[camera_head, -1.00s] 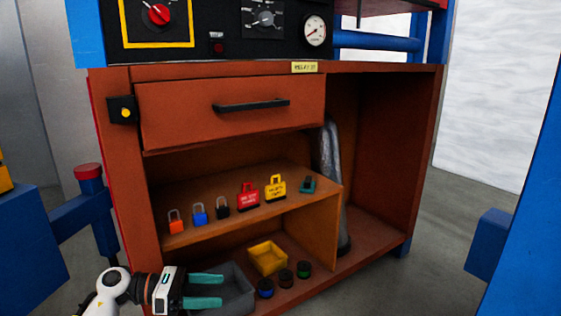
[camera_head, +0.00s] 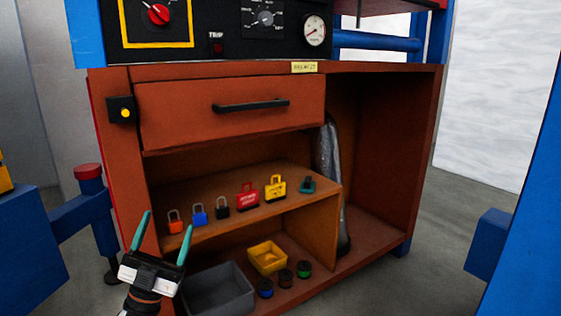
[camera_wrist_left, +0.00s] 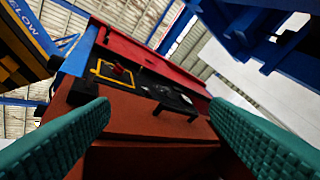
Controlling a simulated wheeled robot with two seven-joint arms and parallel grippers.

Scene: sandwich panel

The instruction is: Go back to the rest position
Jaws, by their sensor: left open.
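My left gripper (camera_head: 163,238) is at the lower left in the head view, with its two teal fingers spread and pointing up. Nothing is between them. It is in front of the left post of the brown cabinet (camera_head: 230,78), left of the shelf with the padlocks. In the left wrist view the open fingers (camera_wrist_left: 160,135) frame the cabinet front and the control panel (camera_wrist_left: 130,80) from below. My right gripper does not show.
The shelf (camera_head: 240,224) bears an orange padlock (camera_head: 175,227), a blue padlock (camera_head: 199,218), a black padlock and tags. Below stand a grey bin (camera_head: 218,288), a yellow bin (camera_head: 267,258) and small spools. A drawer with a black handle (camera_head: 251,106) is closed.

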